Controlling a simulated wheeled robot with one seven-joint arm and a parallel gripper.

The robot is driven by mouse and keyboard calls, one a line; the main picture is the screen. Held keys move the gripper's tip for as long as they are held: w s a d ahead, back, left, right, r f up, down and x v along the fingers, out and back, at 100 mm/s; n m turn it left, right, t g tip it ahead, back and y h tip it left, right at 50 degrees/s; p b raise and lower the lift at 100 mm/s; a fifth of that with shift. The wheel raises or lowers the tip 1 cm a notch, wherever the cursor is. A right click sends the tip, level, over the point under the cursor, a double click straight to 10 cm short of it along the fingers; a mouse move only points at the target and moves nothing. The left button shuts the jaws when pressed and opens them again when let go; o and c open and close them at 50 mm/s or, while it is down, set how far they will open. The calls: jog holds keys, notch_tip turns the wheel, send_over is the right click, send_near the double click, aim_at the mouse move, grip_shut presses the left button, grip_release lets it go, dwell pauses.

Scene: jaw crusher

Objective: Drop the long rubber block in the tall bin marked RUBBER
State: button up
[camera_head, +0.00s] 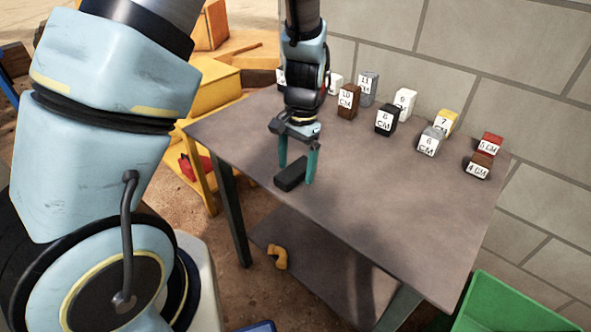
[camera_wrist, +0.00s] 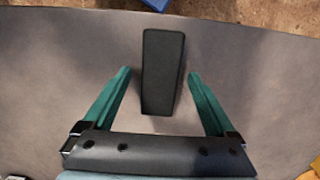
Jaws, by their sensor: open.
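The long black rubber block (camera_head: 290,174) lies flat on the grey metal table, near its front left edge. In the wrist view the block (camera_wrist: 162,68) lies lengthwise, its near end between the two teal fingers. My gripper (camera_head: 297,175) is open and pointing down over the block, with a finger on each side. In the wrist view my gripper (camera_wrist: 158,75) shows a clear gap between each finger and the block. No bin marked RUBBER can be made out.
Several blocks with centimetre labels, such as a black one (camera_head: 386,120) and a brown one (camera_head: 348,101), stand along the back of the table (camera_head: 400,200). A green bin (camera_head: 510,305) is at lower right. A yellow piece (camera_head: 278,256) lies below the table. A block wall stands behind.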

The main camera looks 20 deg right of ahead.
jog(key=shift+f, duration=0.1)
jog(key=shift+c, duration=0.2)
grip_shut()
dwell(0.5)
